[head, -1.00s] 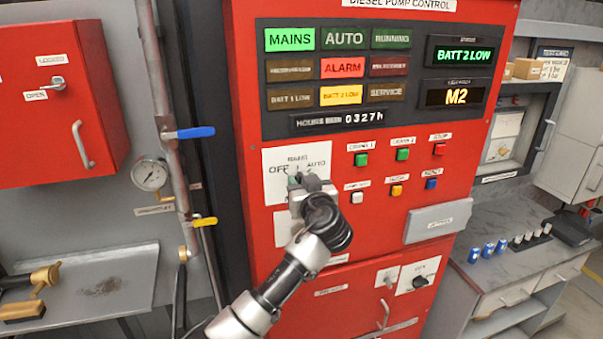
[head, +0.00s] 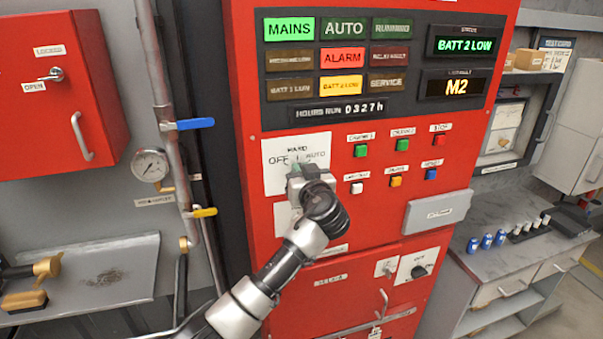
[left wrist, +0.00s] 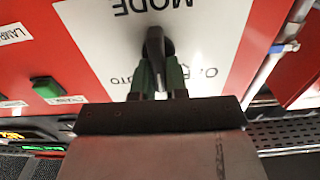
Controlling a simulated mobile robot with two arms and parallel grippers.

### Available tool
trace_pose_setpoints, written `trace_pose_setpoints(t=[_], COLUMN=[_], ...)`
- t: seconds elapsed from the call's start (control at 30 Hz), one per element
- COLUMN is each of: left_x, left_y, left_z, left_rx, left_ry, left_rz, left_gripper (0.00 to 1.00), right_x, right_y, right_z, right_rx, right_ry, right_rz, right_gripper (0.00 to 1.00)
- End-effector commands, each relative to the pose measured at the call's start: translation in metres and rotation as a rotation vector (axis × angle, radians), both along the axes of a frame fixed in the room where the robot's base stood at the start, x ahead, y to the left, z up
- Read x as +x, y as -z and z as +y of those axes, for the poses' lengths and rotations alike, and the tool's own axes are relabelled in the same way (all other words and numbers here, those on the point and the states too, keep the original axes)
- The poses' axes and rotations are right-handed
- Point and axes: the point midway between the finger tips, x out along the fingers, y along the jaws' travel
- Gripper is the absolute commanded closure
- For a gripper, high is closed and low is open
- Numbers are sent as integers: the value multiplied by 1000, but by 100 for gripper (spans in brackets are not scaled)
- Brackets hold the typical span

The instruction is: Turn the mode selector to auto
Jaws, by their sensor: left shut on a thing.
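The mode selector's white plate (head: 275,182), labelled OFF, HAND and AUTO, is on the red panel. My left gripper (head: 299,171) is in front of its lower half and hides the knob in the head view. In the left wrist view the black knob (left wrist: 155,42) sits between the green fingertips of my left gripper (left wrist: 157,76), which is shut on it. The plate (left wrist: 105,45) appears upside down there, with MODE readable. Which position the knob points to is not clear. The AUTO lamp (head: 344,28) looks dark. My right gripper is not in view.
The red panel (head: 245,160) also carries lit MAINS (head: 289,29) and ALARM (head: 342,58) lamps. Several coloured buttons, including a green one (head: 361,151), are right of the selector. A pipe with a blue-handled valve (head: 190,124) stands to the left.

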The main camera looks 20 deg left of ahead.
Motion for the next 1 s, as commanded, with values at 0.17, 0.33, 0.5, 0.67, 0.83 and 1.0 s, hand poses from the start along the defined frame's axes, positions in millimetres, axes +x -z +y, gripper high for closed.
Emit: trace_pose_setpoints(t=[0.17,0.33,0.5,0.67,0.83,1.0], left_x=[1,2,3,4,5,6], left_y=[3,4,5,4,5,6], left_z=[-2,-3,-5,-6,-8,-9], left_rx=[59,160,286,406,518,604], left_ry=[0,0,1,1,0,0], left_rz=[42,113,198,278,353,413], left_gripper=[100,100,100,100,100,100], right_x=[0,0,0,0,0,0], right_y=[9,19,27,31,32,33], right_z=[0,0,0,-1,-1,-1], right_rx=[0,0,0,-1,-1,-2], right_ry=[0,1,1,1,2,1], right_rz=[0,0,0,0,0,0], right_gripper=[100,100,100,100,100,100])
